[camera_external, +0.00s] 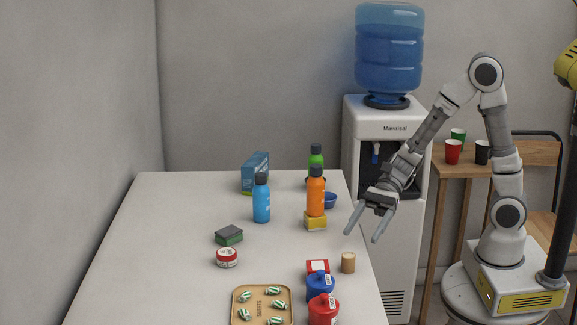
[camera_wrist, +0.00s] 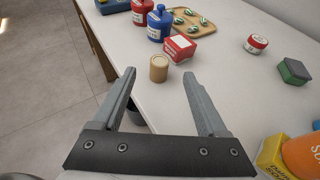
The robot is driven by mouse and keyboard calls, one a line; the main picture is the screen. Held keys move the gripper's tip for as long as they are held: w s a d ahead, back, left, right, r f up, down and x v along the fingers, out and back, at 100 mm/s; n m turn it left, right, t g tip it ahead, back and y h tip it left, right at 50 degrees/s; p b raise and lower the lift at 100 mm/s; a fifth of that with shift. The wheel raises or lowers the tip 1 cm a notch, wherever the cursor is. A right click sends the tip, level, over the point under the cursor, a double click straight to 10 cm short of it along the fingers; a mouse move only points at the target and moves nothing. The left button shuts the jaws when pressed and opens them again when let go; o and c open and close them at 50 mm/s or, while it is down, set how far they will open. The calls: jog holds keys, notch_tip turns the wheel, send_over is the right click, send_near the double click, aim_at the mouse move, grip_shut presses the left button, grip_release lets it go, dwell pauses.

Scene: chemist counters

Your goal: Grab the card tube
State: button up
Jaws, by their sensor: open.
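The card tube (camera_external: 348,262) is a short tan cylinder standing upright near the right edge of the white table. My gripper (camera_external: 368,236) is open and empty. It hangs above the table's right edge, higher than the tube and farther back. Its two grey fingers (camera_wrist: 160,82) show in the wrist view, apart from the tube. Nothing hides the tube.
An orange bottle (camera_external: 316,198) and a yellow box (camera_external: 315,221) stand farther back. The table's right edge is close to the tube.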

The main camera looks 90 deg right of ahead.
aim_at(349, 255)
jog(key=b+x, duration=0.2)
jog(key=x, duration=0.4)
jog(key=shift+w+a+f, duration=0.15)
jog(key=shift+a+f, duration=0.05)
jog(key=shift+f, duration=0.1)
grip_shut()
